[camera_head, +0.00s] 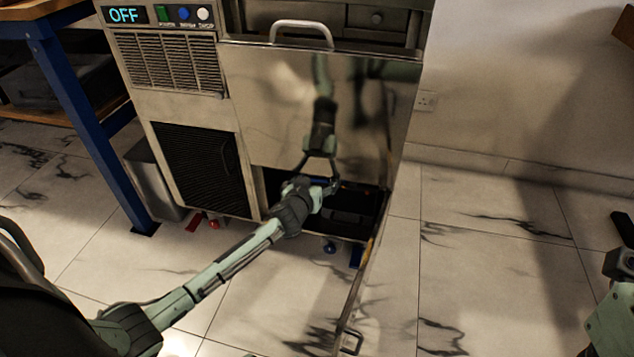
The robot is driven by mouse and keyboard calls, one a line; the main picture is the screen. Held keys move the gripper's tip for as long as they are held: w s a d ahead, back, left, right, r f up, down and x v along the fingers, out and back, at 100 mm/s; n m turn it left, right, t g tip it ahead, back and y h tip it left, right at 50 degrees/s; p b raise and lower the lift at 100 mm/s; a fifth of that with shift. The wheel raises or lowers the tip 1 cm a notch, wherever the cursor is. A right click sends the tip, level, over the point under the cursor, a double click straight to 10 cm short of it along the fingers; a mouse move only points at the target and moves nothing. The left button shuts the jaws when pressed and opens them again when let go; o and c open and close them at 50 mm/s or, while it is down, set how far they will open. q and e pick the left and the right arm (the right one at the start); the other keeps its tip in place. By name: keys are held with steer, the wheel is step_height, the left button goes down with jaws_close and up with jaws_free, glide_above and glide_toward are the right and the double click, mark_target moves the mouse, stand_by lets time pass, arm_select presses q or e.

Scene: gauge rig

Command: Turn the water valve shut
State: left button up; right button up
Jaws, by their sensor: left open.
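My left gripper (325,187) is open at the dark lower opening (350,205) of a steel machine. A small blue part (319,181) shows right by its fingers; I cannot tell whether it is a valve handle or whether they touch it. Under the machine's front edge are a red knob (213,224) and a blue knob (329,248), with another blue piece (357,254) to the right. Which of these is the water valve is not clear. Part of my right arm, with dark pieces (622,230) at its end, shows at the right edge; its fingers cannot be made out.
The machine's display (124,15) reads OFF. Its shiny steel panel (270,110) mirrors my arm. A narrow open door (350,310) with a handle juts forward right of the opening. A blue-legged table (90,130) stands left. The tiled floor (490,270) at right is clear.

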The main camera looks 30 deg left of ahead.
arm_select(q)
steer(key=c, duration=1.1)
steer(key=shift+m+y, duration=0.3)
steer(key=shift+m, duration=0.2)
steer(key=shift+c, duration=0.2)
steer(key=o, duration=1.1)
steer(key=shift+o, duration=0.2)
steer(key=v, duration=1.2)
steer(key=shift+r, duration=0.2)
steer(key=shift+w+d, duration=0.1)
steer(key=shift+w, duration=0.05)
